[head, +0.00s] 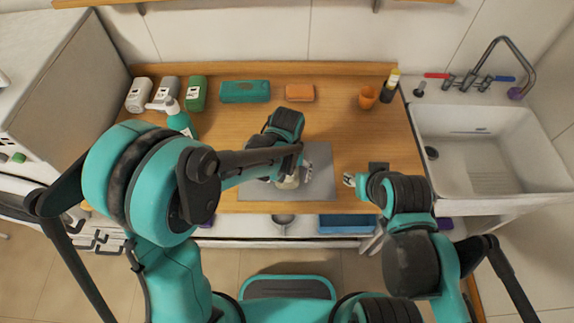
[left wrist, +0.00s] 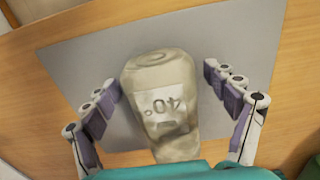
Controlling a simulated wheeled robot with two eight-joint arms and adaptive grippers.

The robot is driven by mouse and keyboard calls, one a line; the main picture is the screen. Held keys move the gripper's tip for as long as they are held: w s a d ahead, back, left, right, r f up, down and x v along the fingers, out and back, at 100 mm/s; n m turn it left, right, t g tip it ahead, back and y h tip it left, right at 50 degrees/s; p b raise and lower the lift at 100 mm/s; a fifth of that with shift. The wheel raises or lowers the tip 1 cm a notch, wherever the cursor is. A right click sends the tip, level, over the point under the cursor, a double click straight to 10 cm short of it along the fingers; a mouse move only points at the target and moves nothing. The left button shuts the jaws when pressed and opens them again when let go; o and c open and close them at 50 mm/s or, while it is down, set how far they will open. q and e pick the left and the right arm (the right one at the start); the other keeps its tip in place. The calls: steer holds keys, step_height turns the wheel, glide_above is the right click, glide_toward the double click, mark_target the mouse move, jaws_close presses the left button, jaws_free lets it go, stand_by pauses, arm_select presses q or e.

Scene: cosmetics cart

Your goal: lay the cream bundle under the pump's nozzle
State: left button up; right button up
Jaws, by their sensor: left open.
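The cream bundle (left wrist: 162,95), rolled and printed with an upside-down "40°", lies on the grey mat (left wrist: 75,58). In the head view the cream bundle (head: 287,183) is mostly hidden by my left gripper (head: 291,177). In the left wrist view my left gripper (left wrist: 160,80) is open, with its fingers on either side of the bundle and gaps visible. The pump bottle (head: 181,122), teal with a white nozzle (head: 160,105), stands at the left of the table, partly behind my left arm. My right gripper (head: 350,180) is over the table's front right; its opening is unclear.
White, grey and green bottles (head: 197,94) stand at the back left. A teal case (head: 245,91), an orange block (head: 300,92), an orange cup (head: 367,96) and a dark bottle (head: 390,86) line the back. A sink (head: 490,150) is at right. The table's middle back is clear.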

arm_select(q)
steer(key=c, duration=1.5)
